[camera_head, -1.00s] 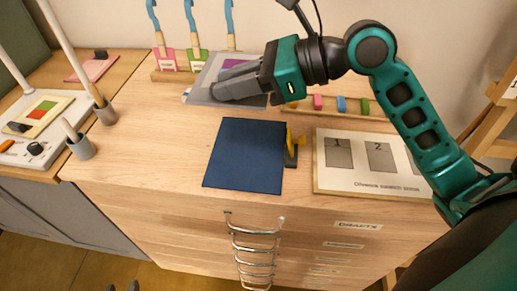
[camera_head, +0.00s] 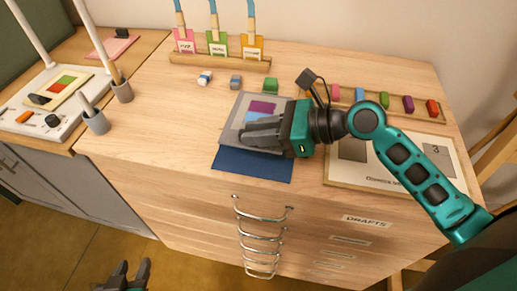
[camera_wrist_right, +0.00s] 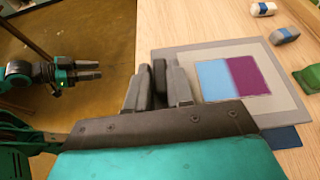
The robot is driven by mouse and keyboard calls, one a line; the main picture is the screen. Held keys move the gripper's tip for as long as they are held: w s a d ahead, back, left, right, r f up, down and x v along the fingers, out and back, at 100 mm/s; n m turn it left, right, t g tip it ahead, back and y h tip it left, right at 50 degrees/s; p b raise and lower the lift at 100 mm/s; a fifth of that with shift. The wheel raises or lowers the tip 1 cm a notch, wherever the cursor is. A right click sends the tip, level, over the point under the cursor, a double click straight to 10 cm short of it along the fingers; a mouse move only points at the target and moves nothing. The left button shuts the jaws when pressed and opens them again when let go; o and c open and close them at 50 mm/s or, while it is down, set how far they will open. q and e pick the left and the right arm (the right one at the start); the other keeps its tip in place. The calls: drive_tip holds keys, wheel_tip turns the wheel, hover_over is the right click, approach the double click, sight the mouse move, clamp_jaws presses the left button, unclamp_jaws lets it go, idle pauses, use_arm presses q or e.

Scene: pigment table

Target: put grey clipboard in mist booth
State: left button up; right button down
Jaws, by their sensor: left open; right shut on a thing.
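The grey clipboard (camera_head: 236,113) carries a pale sheet with a blue and purple swatch. My right gripper (camera_head: 252,133) is shut on it, and the fingers hide part of its face. The clipboard overlaps the dark blue mat (camera_head: 250,166) on the drawer cabinet's top; I cannot tell whether it touches it. The right wrist view shows the clipboard (camera_wrist_right: 282,84) at my right gripper (camera_wrist_right: 158,82). My left gripper (camera_head: 125,275) is open and empty at the bottom edge, in front of the cabinet, and also in the right wrist view (camera_wrist_right: 91,71). I cannot identify a mist booth.
Behind the clipboard lie small blocks, including a green one (camera_head: 270,87), and a brush rack (camera_head: 219,63). A numbered board (camera_head: 390,182) lies to the right, below a row of coloured pieces. A cup (camera_head: 96,121) stands left. The cabinet top's left-front area is clear.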

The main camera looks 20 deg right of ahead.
wheel_tip(320, 180, down, 5)
drive_tip(key=shift+f+b, duration=0.1)
drive_tip(key=shift+b, duration=0.6)
drive_tip(key=c, duration=1)
unclamp_jaws()
